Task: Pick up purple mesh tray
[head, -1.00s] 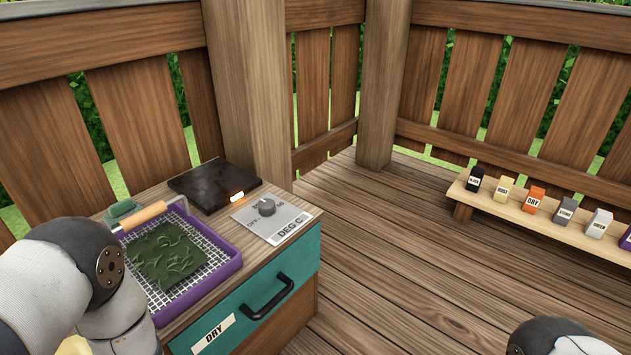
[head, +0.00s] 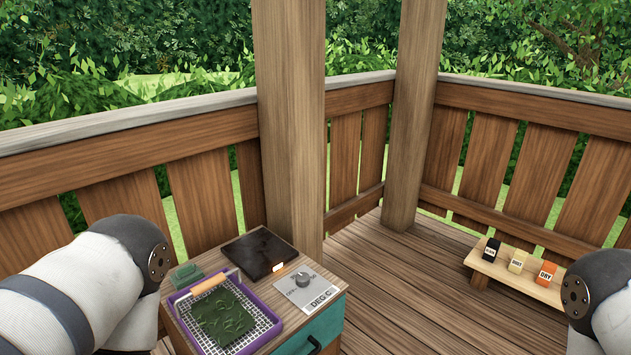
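The purple mesh tray (head: 273,317) lies on top of the wooden cabinet at the lower left of the middle. It has a purple rim and a white mesh floor. A dark green leafy mass (head: 224,316) lies in it. My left arm stands left of the tray and my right arm is at the right edge. Neither gripper shows in the head view.
A dark square plate (head: 258,252) and a dial panel (head: 305,289) are on the cabinet beside the tray. A green block (head: 186,275) sits behind it. A low shelf (head: 507,275) with labelled blocks stands right. Railings enclose the deck; open floor lies between.

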